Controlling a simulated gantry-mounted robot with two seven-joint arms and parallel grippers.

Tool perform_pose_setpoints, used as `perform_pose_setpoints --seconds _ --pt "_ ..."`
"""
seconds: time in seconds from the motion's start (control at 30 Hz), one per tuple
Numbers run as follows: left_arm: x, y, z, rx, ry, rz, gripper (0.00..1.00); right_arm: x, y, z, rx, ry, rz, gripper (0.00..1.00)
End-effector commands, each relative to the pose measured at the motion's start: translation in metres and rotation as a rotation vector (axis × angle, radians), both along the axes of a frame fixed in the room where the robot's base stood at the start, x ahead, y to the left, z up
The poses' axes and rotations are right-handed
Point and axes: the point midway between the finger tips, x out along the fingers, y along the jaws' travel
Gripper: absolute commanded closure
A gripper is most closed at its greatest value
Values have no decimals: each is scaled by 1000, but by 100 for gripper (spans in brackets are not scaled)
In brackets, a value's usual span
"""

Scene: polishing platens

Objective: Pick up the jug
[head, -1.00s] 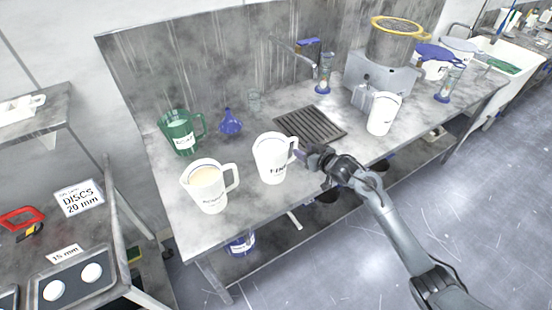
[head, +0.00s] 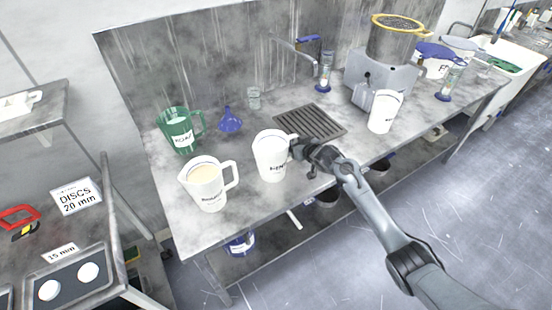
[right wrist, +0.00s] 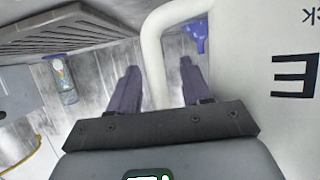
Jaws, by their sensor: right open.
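A white jug (head: 270,158) with dark lettering stands upright in the middle of the bench, its handle to the right. My right gripper (head: 299,149) is at that handle. In the right wrist view, the white handle (right wrist: 152,60) passes between the two open fingers of the gripper (right wrist: 159,68), with a gap on each side. The jug's lettered wall (right wrist: 295,90) fills the right of that view. Other jugs stand nearby: a white one with cream-coloured contents (head: 207,186), a green one (head: 178,132) and a white one (head: 382,112) farther right. My left gripper is out of view.
A blue funnel (head: 230,121) and a small clear beaker (head: 254,98) stand behind the jug. A drain grate (head: 310,121) lies behind my gripper. A grey machine (head: 382,80) stands at the right. The bench's front edge runs close below the jugs.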

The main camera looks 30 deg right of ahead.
Motion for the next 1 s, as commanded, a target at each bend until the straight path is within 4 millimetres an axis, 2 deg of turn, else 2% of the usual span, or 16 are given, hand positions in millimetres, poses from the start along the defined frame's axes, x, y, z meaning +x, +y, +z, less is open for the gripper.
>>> perform_pose_setpoints --seconds 0.13,0.17,0.47,1.0 --pt "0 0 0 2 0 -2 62 0 0 0 0 0 0 52" --pt "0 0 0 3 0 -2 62 0 0 0 0 0 0 55" --pt "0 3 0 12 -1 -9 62 0 0 0 0 0 0 100" --pt "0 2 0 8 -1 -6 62 -1 0 0 0 1 0 100"
